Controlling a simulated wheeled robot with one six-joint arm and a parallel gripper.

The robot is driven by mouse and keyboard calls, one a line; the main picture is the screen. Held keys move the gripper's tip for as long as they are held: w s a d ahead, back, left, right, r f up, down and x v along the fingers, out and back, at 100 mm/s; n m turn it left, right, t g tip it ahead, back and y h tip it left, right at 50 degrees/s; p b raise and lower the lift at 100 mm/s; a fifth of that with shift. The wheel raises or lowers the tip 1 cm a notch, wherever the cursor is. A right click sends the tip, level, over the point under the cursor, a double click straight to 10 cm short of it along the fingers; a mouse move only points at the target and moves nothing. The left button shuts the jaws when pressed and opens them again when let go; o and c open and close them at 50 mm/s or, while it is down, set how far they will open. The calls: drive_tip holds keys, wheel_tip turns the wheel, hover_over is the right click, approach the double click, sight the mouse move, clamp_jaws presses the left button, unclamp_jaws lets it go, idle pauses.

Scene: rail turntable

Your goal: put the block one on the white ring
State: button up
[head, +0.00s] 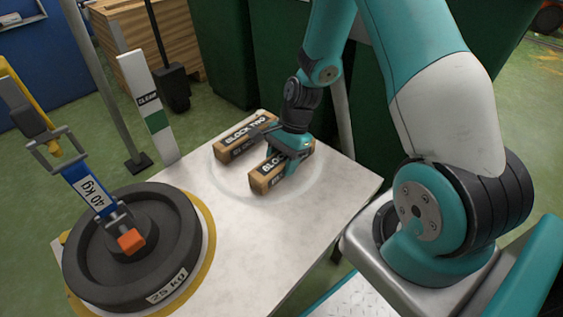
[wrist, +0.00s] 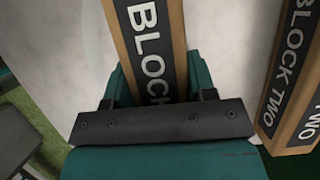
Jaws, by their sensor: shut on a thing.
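Block one (head: 264,179) is a wooden bar with a black label; its number is hidden by my gripper (head: 290,149). My gripper is shut on it across its middle, from above. In the wrist view the block (wrist: 148,45) runs up between the green fingers (wrist: 160,88), its label cut off after "BLOCK". The white ring (head: 319,188) is a faint pale circle on the white table. The block shows over the inside of this circle; whether it touches the table I cannot tell.
Block two (head: 238,143) lies close beside it on the left, and in the wrist view (wrist: 290,75) on the right. A black 25 kg weight (head: 170,225) stands on a yellow ring (head: 211,232) at the table's left. Bare table (head: 260,240) lies in front.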

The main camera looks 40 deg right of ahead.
drive_tip(key=o, duration=1.1)
drive_tip(key=shift+f, duration=0.1)
drive_tip(key=shift+c, duration=0.2)
drive_tip(key=p+v, duration=0.4)
drive_tip(key=v, duration=0.7)
drive_tip(key=shift+w+d+r, duration=0.1)
drive_tip(key=shift+r, duration=0.6)
drive_tip(key=s+a+r+n, duration=0.2)
drive_tip(key=a+r+n, duration=0.4)
drive_tip(key=a+r, duration=0.15)
drive_tip(key=s+a+r+n, duration=1.1)
drive_tip(key=s+n, duration=0.4)
drive_tip(key=n, duration=0.2)
drive_tip(key=shift+s+a+r+t, duration=0.3)
drive_tip(key=shift+s+a+t, duration=0.1)
drive_tip(key=shift+a, duration=0.15)
